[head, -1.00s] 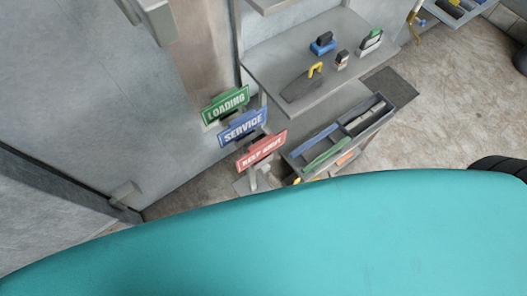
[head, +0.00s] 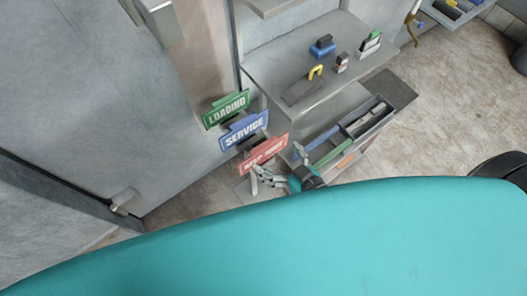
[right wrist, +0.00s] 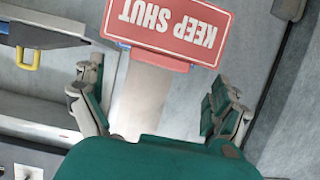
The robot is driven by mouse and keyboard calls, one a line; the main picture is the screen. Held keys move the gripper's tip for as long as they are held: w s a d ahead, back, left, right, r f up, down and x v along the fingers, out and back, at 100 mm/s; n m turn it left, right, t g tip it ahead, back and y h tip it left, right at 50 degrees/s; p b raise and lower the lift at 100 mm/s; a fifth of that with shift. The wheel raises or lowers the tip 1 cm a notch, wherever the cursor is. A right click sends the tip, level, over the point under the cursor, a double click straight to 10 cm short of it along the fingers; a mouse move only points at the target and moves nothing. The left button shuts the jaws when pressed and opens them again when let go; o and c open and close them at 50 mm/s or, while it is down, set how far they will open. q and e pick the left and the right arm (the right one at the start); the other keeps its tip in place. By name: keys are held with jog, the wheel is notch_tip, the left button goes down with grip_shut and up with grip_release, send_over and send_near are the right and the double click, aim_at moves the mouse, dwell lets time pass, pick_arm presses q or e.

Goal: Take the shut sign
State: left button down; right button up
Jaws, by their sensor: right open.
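The shut sign is a red plate lettered KEEP SHUT (head: 264,152), lowest of three signs in the head view. In the right wrist view the red sign (right wrist: 170,28) shows upside down at the top, above a pale post or strip. My right gripper (head: 256,178) is just below the sign in the head view. In the right wrist view its fingers (right wrist: 155,92) are spread wide with nothing between them but the view of the pale strip; the sign lies beyond the fingertips. My left gripper is not in view.
A blue SERVICE sign (head: 245,131) and a green LOADING sign (head: 226,110) stand close behind the red one. A grey shelf (head: 275,70) holds several tools. A divided tray (head: 375,122) stands to the right. Open floor (head: 450,110) lies further right.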

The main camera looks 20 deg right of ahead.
aim_at(265, 148)
jog(key=x, duration=0.5)
jog(key=shift+w+a+p, duration=0.15)
jog(key=shift+p, duration=0.15)
jog(key=c, duration=1.6)
